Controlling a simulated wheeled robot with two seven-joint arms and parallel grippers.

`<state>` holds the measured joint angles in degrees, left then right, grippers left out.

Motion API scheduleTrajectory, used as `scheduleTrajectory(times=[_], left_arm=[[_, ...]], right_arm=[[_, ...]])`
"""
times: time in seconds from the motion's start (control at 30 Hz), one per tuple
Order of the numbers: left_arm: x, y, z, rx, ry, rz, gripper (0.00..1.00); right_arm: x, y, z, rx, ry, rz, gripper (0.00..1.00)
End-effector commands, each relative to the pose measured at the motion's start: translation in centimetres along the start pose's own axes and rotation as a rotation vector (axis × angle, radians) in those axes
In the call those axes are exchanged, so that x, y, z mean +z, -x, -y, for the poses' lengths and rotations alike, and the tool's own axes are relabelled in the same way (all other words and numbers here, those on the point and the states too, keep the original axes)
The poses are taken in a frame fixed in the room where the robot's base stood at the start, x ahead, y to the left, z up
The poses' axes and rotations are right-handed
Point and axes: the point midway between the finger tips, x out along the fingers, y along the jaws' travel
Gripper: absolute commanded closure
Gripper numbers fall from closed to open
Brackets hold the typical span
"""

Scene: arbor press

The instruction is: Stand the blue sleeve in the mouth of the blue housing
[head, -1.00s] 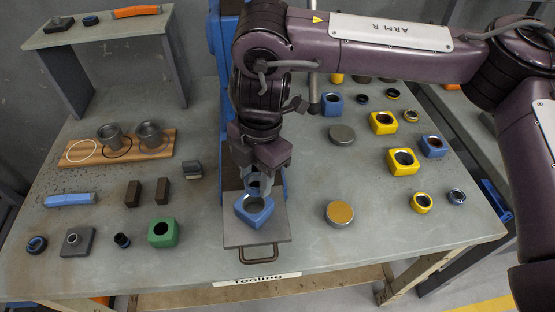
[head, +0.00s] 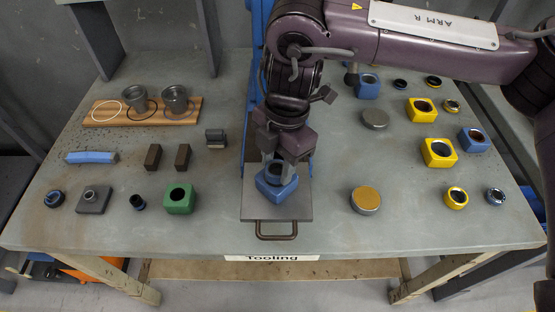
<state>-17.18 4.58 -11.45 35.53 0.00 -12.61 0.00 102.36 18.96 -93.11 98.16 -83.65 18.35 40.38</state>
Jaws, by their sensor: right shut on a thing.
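The blue housing (head: 276,187) sits on the grey sliding plate (head: 276,210) at the front of the press. My right gripper (head: 278,161) comes down from above, over the housing, with its fingers shut on the small blue sleeve (head: 272,169). The sleeve is at the housing's mouth, and the fingers and the sleeve cover most of that mouth. I cannot tell whether the sleeve's lower end is inside the mouth or just above it. My left gripper is out of view.
The blue press column (head: 250,105) stands behind my right gripper. Left of the plate are a green housing (head: 180,199) and dark blocks (head: 153,157). Right of it are a gold-topped disc (head: 366,199) and yellow housings (head: 438,153). The plate's handle (head: 276,235) faces the front edge.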

Motion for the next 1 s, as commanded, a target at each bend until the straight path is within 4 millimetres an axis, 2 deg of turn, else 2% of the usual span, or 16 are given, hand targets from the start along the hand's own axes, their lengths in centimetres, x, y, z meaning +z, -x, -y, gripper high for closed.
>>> scheduleTrajectory(times=[0.87, 0.9, 1.0], left_arm=[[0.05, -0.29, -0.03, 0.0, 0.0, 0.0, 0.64], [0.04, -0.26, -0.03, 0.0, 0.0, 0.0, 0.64], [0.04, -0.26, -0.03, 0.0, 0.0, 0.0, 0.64]], right_arm=[[0.11, -0.67, -0.03, 0.001, 0.0, 0.0, 0.88], [0.11, -0.63, -0.03, 0.001, 0.0, 0.0, 0.57], [0.11, -0.63, -0.03, 0.001, 0.0, 0.0, 0.44]])
